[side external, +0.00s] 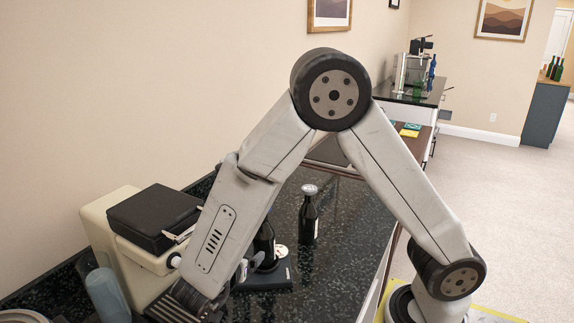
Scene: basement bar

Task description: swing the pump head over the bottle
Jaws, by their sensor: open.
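My gripper (252,266) is low at the left centre, partly hidden behind my own forearm. What shows of it is a small grey part beside a dark bottle (265,240); it is open, and I cannot tell whether it touches anything. That bottle is partly covered by my arm and stands at a low black base (268,281). A small white round part (282,252) with dark marks sits just right of it. I cannot make out the pump head for certain. A second dark bottle (309,218) with a silvery top stands upright further right, apart from my gripper.
A cream machine (128,262) with a black top (155,217) stands left of my arm, with a bluish cup (105,292) in front. The dark speckled counter (335,272) is bare right of the second bottle, up to its right edge.

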